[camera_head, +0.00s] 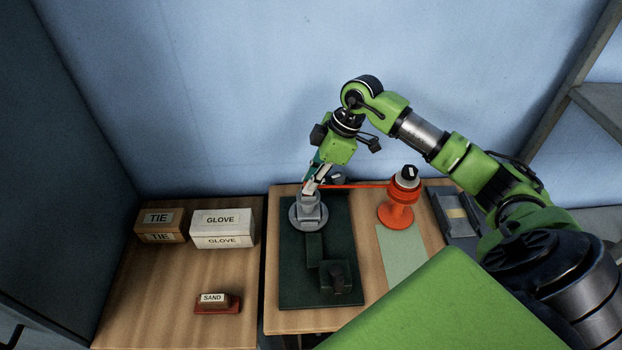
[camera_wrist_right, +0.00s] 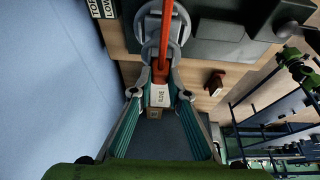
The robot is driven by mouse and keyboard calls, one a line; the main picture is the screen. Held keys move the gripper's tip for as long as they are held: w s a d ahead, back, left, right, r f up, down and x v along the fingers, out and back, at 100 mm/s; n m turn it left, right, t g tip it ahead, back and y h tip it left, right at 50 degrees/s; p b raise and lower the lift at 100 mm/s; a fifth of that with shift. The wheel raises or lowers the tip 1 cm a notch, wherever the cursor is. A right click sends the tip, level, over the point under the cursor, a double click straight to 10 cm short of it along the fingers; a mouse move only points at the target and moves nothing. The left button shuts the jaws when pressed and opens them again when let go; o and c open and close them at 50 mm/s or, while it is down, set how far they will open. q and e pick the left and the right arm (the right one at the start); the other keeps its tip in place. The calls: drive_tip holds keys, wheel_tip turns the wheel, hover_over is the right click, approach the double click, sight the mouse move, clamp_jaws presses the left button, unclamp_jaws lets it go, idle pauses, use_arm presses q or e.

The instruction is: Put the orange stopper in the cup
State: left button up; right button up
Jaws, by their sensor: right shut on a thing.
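My right gripper (camera_head: 313,185) is above the grey cup-like fitting (camera_head: 308,213) on the dark green plate (camera_head: 290,285). In the right wrist view my right gripper (camera_wrist_right: 161,80) has its fingertips closed on an orange piece, seemingly the stopper (camera_wrist_right: 160,72). A thin orange bar (camera_head: 355,186) runs from the fingertips to the orange stand (camera_head: 397,214) at the right. In the wrist view the bar crosses in front of the grey fitting (camera_wrist_right: 148,30). Whether the stopper touches the fitting is unclear; its lower end is hidden. My left gripper is out of view.
A TIE box (camera_head: 160,225), a GLOVE box (camera_head: 222,228) and a SAND block (camera_head: 213,302) lie on the left table. A dark block (camera_head: 335,280) sits on the plate's front.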

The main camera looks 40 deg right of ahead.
drive_tip(key=shift+f, duration=0.15)
drive_tip(key=o, duration=0.9)
drive_tip(key=shift+c, duration=0.2)
drive_tip(key=v, duration=1.2)
